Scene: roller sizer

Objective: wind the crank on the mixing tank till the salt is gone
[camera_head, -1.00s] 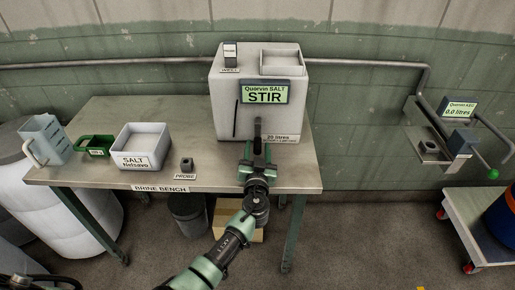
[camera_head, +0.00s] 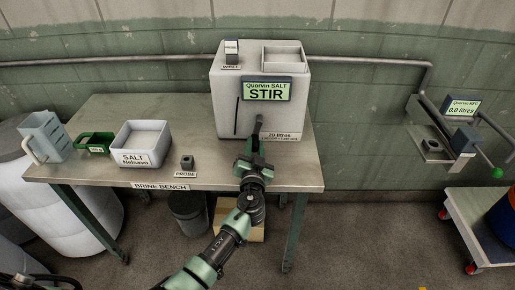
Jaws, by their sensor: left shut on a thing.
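The mixing tank (camera_head: 222,105) is a pale box at the back right of the brine bench. The crank (camera_head: 258,125) is a dark arm low on the tank's front. My left gripper (camera_head: 254,158) is at the crank's lower end, shut on it; the jaws partly hide the grip. The inside of the tank is not visible, so I cannot see any salt in it. My right gripper is not in view.
On the bench (camera_head: 90,121) stand a grey jug (camera_head: 44,137), a green scoop or tray (camera_head: 95,142), a white SALT bin (camera_head: 143,158) and a probe block (camera_head: 187,162). A wall shelf (camera_head: 432,148) with a "0.0 litres" display and a trolley (camera_head: 478,225) are at right.

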